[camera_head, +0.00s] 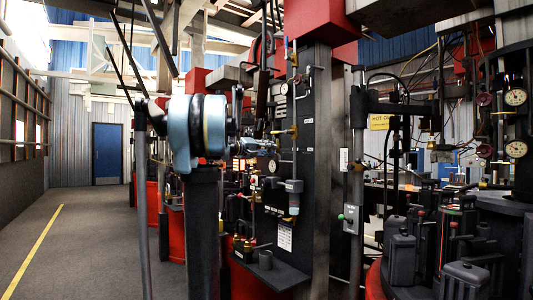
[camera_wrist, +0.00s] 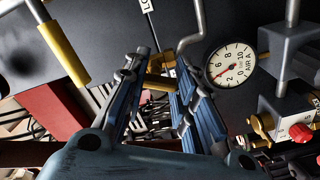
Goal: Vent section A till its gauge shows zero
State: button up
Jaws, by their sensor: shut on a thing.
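The gauge marked AIR A (camera_wrist: 231,64) is right of my fingers in the wrist view. Its red needle seems to point near the low numbers, around 2; I cannot read it exactly. A small white dial, likely the same gauge, shows in the head view (camera_head: 272,167). A short yellow handle (camera_wrist: 160,82) lies between my fingers in the wrist view. My gripper (camera_wrist: 158,88) is shut on this yellow handle, in front of the dark panel. In the head view, my gripper (camera_head: 262,146) reaches the panel from the left; its fingertips are hard to make out.
Another yellow handle (camera_wrist: 65,52) is at upper left in the wrist view, and a red knob (camera_wrist: 300,132) at lower right. Pipes and a red machine crowd the right. The grey floor (camera_head: 85,235) at left is clear.

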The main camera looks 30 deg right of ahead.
jog(key=shift+o, duration=0.5)
jog(key=n, duration=0.6)
jog(key=shift+r, duration=0.35)
jog(key=shift+n, duration=0.3)
grip_shut()
jog(key=o, duration=0.7)
grip_release()
jog(key=shift+w+f, duration=0.1)
jog(key=shift+o, duration=1.1)
